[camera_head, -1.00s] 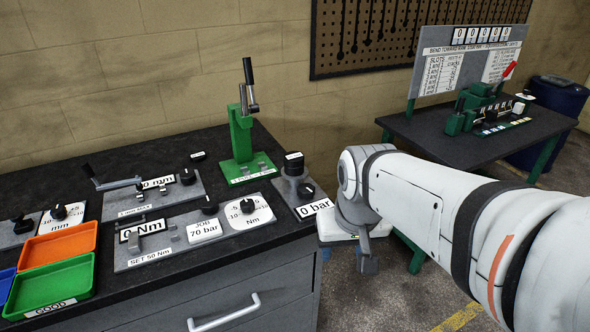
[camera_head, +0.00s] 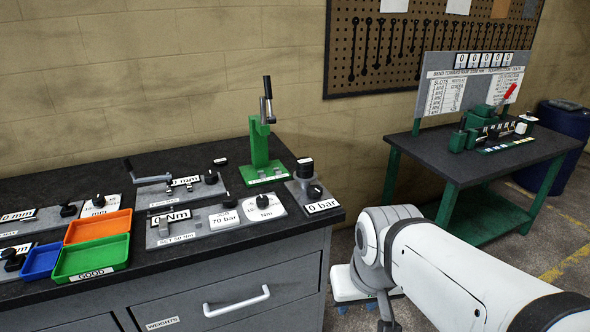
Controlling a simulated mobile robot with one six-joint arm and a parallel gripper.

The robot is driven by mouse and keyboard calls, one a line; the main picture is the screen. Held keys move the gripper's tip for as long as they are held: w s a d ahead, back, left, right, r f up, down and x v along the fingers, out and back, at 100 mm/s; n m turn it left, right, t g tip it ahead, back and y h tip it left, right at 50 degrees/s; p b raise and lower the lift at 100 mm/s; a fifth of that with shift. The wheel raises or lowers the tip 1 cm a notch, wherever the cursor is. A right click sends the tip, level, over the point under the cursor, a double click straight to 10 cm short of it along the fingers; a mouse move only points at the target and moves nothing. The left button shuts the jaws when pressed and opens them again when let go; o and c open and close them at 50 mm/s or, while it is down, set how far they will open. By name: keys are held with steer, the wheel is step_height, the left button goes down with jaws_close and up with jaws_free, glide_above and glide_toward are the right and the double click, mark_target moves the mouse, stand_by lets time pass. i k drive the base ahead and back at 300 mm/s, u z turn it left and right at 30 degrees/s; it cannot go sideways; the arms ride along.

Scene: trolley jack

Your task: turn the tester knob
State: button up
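The bench at left carries several small black knobs, and I cannot tell for sure which one is the tester knob. One black knob (camera_head: 315,191) sits on the front of a grey block unit (camera_head: 300,186) with a "0 bar" label, at the bench's right end. Another black knob (camera_head: 262,201) stands on a white dial plate beside a "70 bar" card. My white arm (camera_head: 440,265) reaches in from the lower right, clear of the bench. A dark part at its end, apparently my gripper (camera_head: 388,316), is cut off by the bottom edge. Its fingers cannot be made out.
A green lever press (camera_head: 262,150) stands behind the dials. Orange (camera_head: 97,226), green (camera_head: 92,257) and blue (camera_head: 41,261) trays lie at left. A drawer handle (camera_head: 237,300) juts from the bench front. A second table (camera_head: 470,160) and a blue barrel (camera_head: 560,135) stand right.

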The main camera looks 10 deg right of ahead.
mark_target(312, 191)
steer(key=i, duration=1.05)
steer(key=z, duration=0.6)
